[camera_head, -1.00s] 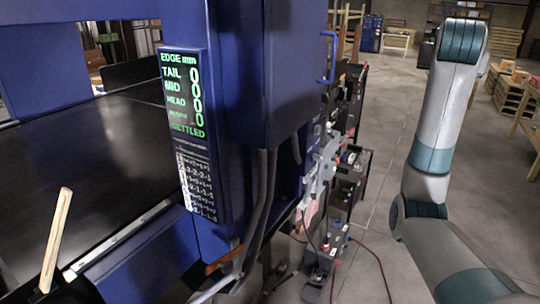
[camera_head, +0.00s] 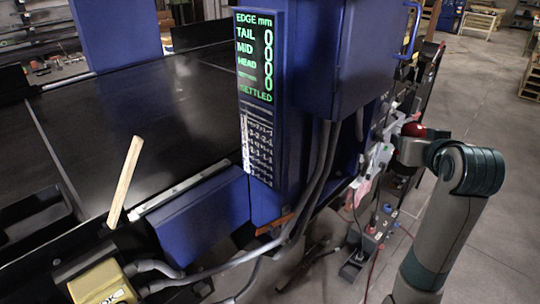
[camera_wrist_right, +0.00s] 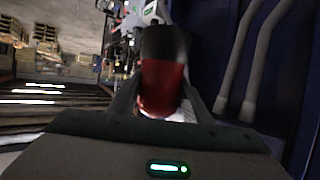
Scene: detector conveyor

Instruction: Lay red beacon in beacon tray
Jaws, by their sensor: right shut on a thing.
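The red beacon (camera_wrist_right: 163,86), a red cylinder with a dark end, is between the two fingers of my right gripper (camera_wrist_right: 161,100) in the right wrist view. The fingers are shut on it from both sides. In the head view the red beacon (camera_head: 413,130) shows as a small red dome above my right gripper (camera_head: 398,148), which is beside the right side of the blue machine. I cannot make out the beacon tray. My left gripper is not in view.
The blue machine post carries a green-lettered display (camera_head: 256,55). A black conveyor (camera_head: 150,110) lies left of it, with a pale wooden stick (camera_head: 125,180) and a yellow box (camera_head: 100,285) nearer. Cluttered equipment and cables stand close to my right arm. Open floor (camera_head: 490,110) lies right.

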